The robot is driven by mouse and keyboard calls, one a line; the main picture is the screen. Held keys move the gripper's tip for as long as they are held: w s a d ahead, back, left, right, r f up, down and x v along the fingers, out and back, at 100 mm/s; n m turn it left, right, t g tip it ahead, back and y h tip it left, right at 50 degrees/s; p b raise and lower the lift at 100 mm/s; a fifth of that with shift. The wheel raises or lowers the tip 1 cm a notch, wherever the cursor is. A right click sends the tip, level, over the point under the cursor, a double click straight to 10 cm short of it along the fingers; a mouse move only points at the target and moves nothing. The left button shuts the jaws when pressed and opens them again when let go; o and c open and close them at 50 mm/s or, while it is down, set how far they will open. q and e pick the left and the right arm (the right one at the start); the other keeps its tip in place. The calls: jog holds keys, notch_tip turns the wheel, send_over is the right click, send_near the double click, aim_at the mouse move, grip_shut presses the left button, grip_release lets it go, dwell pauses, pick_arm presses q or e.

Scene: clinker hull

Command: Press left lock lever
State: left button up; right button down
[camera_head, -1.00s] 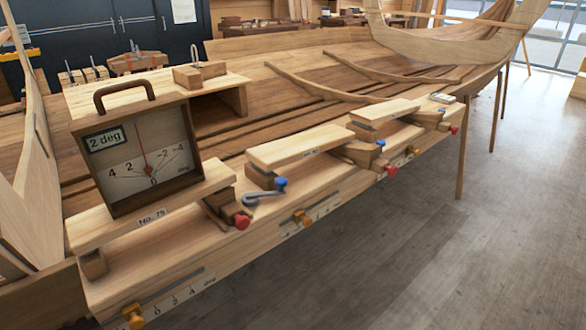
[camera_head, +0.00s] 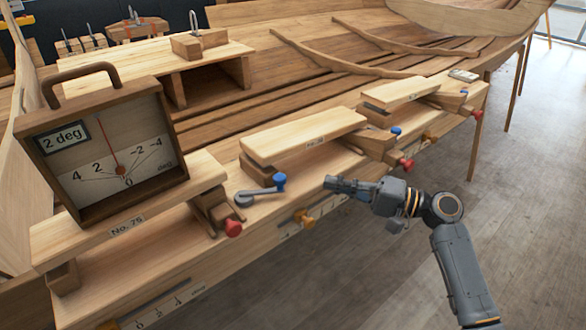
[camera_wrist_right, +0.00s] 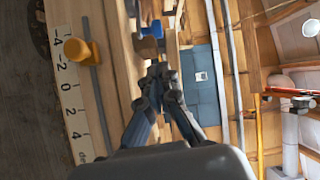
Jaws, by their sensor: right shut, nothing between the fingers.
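Several knobs and levers sit along the hull's bench edge, and I cannot tell for sure which one is the left lock lever. A red knob (camera_head: 233,228) sticks out at the right end of the board labelled No. 75. Beside it lies a grey lever with a blue knob (camera_head: 279,182). A second red knob (camera_head: 406,164) is further right. My right gripper (camera_head: 330,183) is shut and empty, pointing left, a little right of the blue knob and apart from it. In the right wrist view the fingers (camera_wrist_right: 160,75) point toward a blue knob (camera_wrist_right: 146,42). My left gripper is out of view.
A dial box (camera_head: 110,145) reading 2 deg stands on the No. 75 board at left. An orange knob (camera_head: 303,217) sits on a degree scale below my gripper; an orange knob (camera_wrist_right: 86,52) also shows in the right wrist view. The floor at right is clear.

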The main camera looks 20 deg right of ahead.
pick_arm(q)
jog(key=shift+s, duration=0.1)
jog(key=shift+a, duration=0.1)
pick_arm(e)
jog(key=shift+a, duration=0.1)
jog(key=p+x, duration=0.3)
jog(key=x, duration=0.5)
jog(key=shift+w+a+r, duration=0.1)
jog(key=shift+w+a, duration=0.1)
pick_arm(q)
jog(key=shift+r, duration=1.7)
pick_arm(e)
jog(key=shift+w+a, duration=0.4)
jog(key=shift+a, duration=0.15)
pick_arm(q)
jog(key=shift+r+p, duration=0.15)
jog(key=shift+p, duration=0.2)
pick_arm(e)
jog(key=shift+a, duration=0.1)
